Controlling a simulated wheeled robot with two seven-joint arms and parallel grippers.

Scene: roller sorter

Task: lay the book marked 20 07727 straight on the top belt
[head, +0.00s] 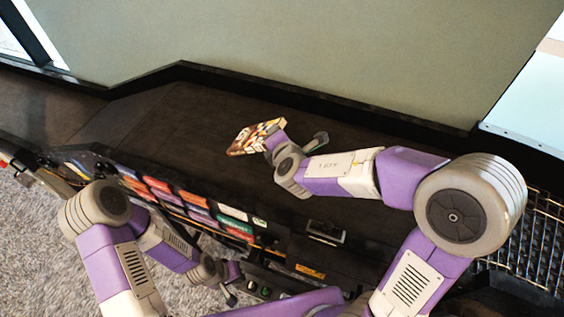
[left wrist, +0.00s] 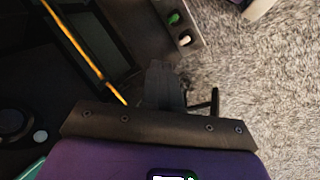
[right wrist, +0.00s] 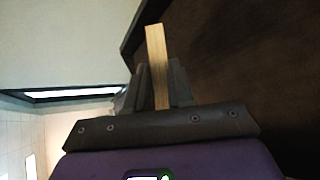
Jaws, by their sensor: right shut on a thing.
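A book (head: 255,137) with a many-coloured cover is held tilted over the dark top belt (head: 190,125). Its number cannot be read. My right gripper (head: 272,143) is shut on this book at its right end. In the right wrist view the book's pale page edge (right wrist: 157,62) stands between the two fingers, with the dark belt surface to the right. I cannot tell whether the book touches the belt. My left gripper (head: 230,284) is low at the front, beside the control panel; in the left wrist view its fingers (left wrist: 165,88) look together and empty.
Rows of coloured books or slots (head: 180,200) run along the belt's front edge. A black ledge and a green-grey wall (head: 320,50) bound the back. A control panel with buttons (left wrist: 178,28) is near my left gripper. Wire mesh (head: 530,235) is at right. The belt left of the book is clear.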

